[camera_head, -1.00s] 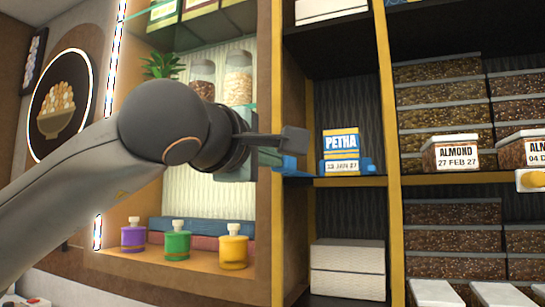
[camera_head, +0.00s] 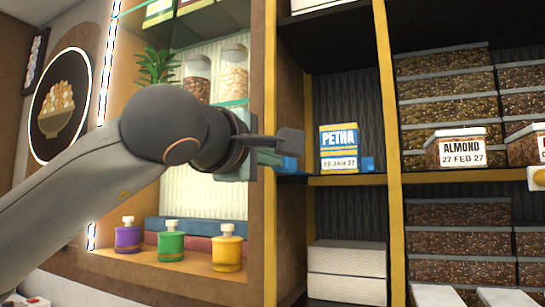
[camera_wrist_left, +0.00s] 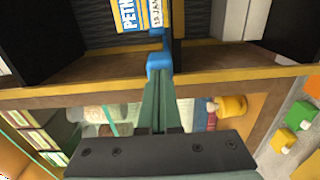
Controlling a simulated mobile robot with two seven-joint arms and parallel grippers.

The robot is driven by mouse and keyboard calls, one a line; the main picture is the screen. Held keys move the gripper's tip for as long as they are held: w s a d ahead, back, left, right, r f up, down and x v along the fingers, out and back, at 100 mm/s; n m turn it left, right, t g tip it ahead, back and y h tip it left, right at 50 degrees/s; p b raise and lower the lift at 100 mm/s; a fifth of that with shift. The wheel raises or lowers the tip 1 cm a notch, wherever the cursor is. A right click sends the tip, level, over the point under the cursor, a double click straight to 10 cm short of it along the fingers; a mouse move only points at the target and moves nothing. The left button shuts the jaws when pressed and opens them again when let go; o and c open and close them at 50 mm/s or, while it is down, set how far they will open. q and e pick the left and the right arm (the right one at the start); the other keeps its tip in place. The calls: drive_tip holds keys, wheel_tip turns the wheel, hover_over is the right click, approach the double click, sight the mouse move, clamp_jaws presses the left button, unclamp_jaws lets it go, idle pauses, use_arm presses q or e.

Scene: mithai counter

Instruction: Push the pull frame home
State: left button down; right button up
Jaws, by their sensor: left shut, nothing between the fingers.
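A blue and yellow PETHA box (camera_head: 338,147) with a white date label stands upright on the middle shelf; it also shows at the top of the wrist view (camera_wrist_left: 133,12). A blue piece that looks like part of the pull frame (camera_head: 367,164) shows at the box's lower right. More blue shows at my fingertips, also in the wrist view (camera_wrist_left: 159,62); I cannot tell whether it belongs to the frame. My left gripper (camera_head: 291,146) is shut and empty, left of the box at the bay's front edge. Contact with the frame is unclear. My right gripper is out of view.
A wooden upright (camera_head: 389,120) stands right of the bay, with stacked sweet boxes (camera_head: 447,95) and an ALMOND box (camera_head: 460,148) beyond it. White boxes (camera_head: 347,270) sit below. A lit niche at left holds jars and colored bottles (camera_head: 227,250).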

use_arm(q)
drive_tip(key=b+v, duration=0.3)
drive_tip(key=v, duration=0.5)
drive_tip(key=shift+b, duration=0.3)
idle(0.6)
